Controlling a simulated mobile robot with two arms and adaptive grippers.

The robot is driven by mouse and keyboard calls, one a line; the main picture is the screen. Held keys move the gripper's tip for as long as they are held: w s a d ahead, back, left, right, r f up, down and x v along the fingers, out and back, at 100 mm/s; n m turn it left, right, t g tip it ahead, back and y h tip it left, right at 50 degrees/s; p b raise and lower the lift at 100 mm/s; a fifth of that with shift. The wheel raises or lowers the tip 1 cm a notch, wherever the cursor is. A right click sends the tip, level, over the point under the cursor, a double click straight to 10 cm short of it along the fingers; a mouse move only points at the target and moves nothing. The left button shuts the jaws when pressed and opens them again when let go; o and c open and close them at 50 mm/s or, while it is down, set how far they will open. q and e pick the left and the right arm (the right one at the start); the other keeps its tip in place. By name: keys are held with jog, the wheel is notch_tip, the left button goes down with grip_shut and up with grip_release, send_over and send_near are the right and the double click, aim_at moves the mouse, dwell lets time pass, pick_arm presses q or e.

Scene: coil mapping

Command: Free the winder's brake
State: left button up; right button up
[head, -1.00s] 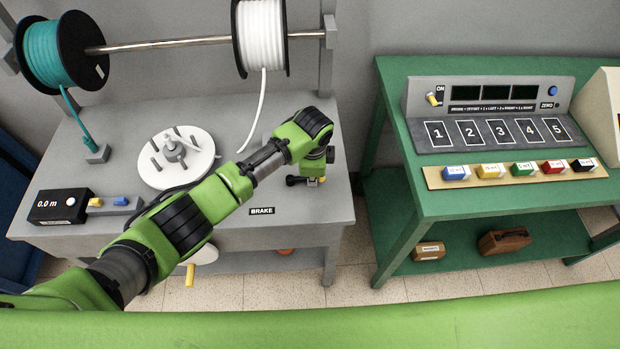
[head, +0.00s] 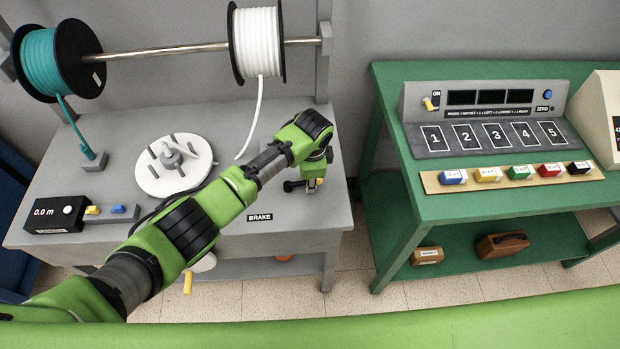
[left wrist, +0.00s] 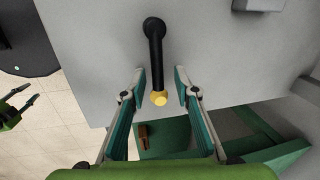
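The winder's brake lever, a black bar with a yellow knob, shows in the left wrist view (left wrist: 155,50) and at the bench's front right in the head view (head: 292,186), above the BRAKE label (head: 260,217). My left gripper (head: 314,178) is over the knob end, partly covering it. In the left wrist view its fingers (left wrist: 160,95) are apart, one on each side of the yellow knob, with gaps visible on both sides. My right gripper (left wrist: 18,108) shows at the left edge of the wrist view, fingers apart and empty, away from the lever.
The white winder disc (head: 150,178) with pegs sits on the grey bench (head: 110,130), left of my arm. Teal (head: 42,65) and white (head: 257,42) spools hang on a rod behind. A black meter box (head: 50,212) stands at front left. A green table (head: 385,85) stands to the right.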

pick_arm(q)
notch_tip(320, 180, up, 12)
jog(key=s, duration=0.2)
jog(key=shift+s+f, duration=0.15)
jog(key=shift+s, duration=0.05)
dwell(0.3)
jog(key=shift+d, duration=0.1)
dwell(0.3)
